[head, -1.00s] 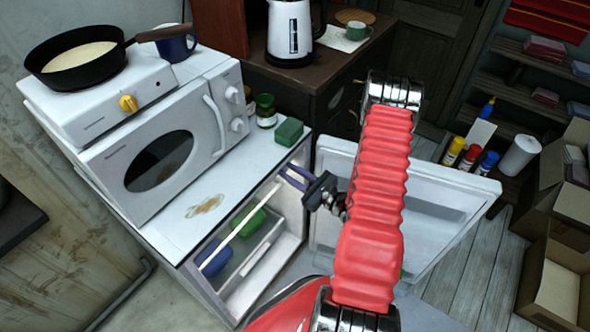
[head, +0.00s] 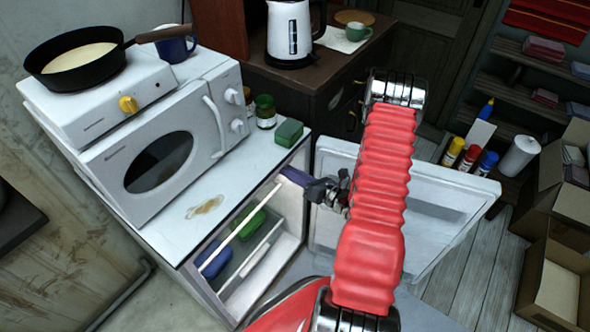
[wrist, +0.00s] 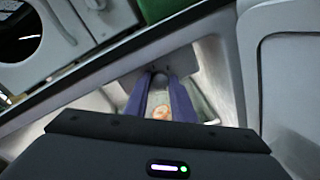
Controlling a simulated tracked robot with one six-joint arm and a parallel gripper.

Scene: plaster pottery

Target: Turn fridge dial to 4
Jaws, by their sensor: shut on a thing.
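The small white fridge (head: 225,302) stands with its door (head: 465,185) swung open to the right. My gripper (head: 284,172) reaches through the opening to the upper inside of the fridge. In the wrist view, the two dark blue fingers of my gripper (wrist: 158,76) are shut on a small round dial (wrist: 158,72) on a grey housing (wrist: 190,60). The dial is mostly hidden between the fingertips, and no numbers can be read on it. The head view does not show the dial.
Green and blue containers sit inside the fridge (head: 214,258). A microwave (head: 160,150), jars (head: 265,111) and a green block (head: 289,132) stand on top of it. The fridge's top edge and open door closely flank my arm. Cardboard boxes (head: 550,280) stand at right.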

